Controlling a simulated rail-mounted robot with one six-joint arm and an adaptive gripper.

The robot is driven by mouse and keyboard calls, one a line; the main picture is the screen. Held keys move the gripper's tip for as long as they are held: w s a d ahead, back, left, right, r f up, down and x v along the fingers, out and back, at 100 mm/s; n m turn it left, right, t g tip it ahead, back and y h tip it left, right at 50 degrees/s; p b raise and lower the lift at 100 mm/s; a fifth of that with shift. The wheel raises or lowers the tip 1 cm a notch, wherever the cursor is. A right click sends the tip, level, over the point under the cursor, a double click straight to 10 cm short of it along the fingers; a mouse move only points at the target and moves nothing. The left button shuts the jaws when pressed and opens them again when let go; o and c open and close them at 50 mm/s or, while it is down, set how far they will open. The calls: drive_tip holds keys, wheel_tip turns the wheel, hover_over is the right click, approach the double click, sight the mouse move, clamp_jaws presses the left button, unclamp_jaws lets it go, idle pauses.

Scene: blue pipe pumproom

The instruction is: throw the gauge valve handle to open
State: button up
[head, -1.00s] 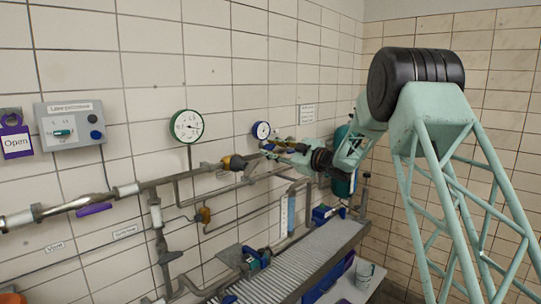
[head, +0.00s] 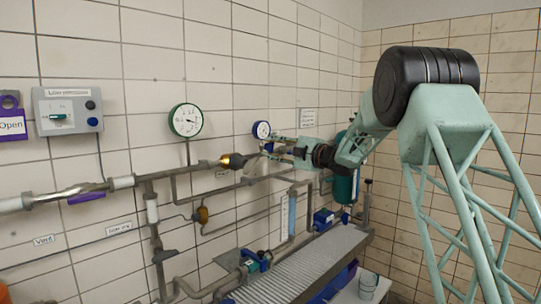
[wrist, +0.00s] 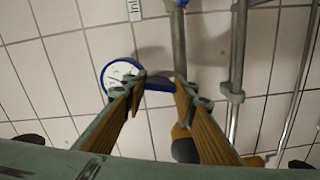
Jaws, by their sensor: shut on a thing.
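My gripper (head: 268,147) is at the wall pipework, just below a small blue-rimmed gauge (head: 261,130). In the wrist view its two brown-padded fingers (wrist: 160,84) stand a little apart with a short dark blue bar (wrist: 157,86) between their tips. The bar looks like the gauge valve handle, and the fingers are closed on it. The blue-rimmed gauge (wrist: 121,74) is just left of the left fingertip and partly covered by it. The bar's far end and its joint to the valve are hard to make out.
A larger green-rimmed gauge (head: 186,120) hangs to the left. A yellow and black fitting (head: 233,161) sits on the pipe close left of my gripper. Vertical pipes (wrist: 237,70) run right of the fingers. A grey ribbed bench (head: 300,265) stands below.

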drive_tip(key=shift+f+n+b, duration=0.15)
drive_tip(key=shift+n+b, duration=1.35)
drive_tip(key=o, duration=0.9)
drive_tip(key=shift+c, duration=0.2)
drive_tip(key=v, duration=1.2)
